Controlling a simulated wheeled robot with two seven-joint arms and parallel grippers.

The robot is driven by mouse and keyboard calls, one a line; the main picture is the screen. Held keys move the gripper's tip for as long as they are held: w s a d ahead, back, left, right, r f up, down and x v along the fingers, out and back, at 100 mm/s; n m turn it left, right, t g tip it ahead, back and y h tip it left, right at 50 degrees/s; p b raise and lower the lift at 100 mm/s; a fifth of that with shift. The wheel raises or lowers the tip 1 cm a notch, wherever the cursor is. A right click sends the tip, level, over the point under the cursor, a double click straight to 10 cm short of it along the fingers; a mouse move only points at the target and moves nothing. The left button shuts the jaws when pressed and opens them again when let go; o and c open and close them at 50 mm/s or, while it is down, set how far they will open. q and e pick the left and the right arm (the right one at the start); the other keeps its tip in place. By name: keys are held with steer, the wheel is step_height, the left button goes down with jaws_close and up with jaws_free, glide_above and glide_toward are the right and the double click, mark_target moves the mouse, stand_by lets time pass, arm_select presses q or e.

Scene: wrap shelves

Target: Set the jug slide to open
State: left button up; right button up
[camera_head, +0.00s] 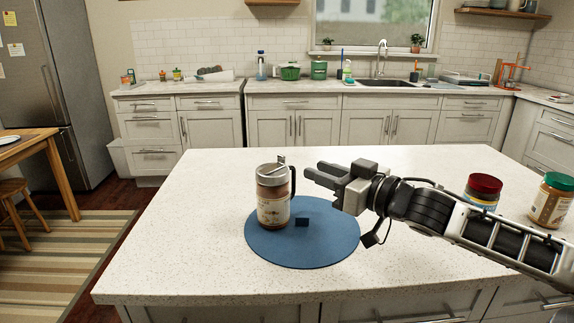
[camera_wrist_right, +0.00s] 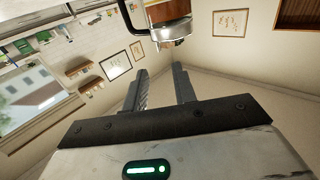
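The jug (camera_head: 273,205) stands upright on a round blue mat (camera_head: 330,250) on the island counter. It has a clear body with a label, a grey lid (camera_head: 272,170) with a small upright piece (camera_head: 281,160) on top, and a dark handle on its right side. I cannot tell the slide's position. My right gripper (camera_head: 314,174) is right of the jug at about lid height, apart from it. In the wrist view its two fingers (camera_wrist_right: 160,82) are spread with nothing between them. The jug's metallic lid (camera_wrist_right: 172,33) shows upside down beyond the fingertips. My left gripper is out of view.
A jar with a red lid (camera_head: 484,190) and a jar with a green lid (camera_head: 551,200) stand at the right. The counter left of the mat is clear.

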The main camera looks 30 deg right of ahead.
mark_target(285, 158)
steer(key=shift+x, duration=4.65)
jaws_close()
steer(key=shift+p, duration=0.3)
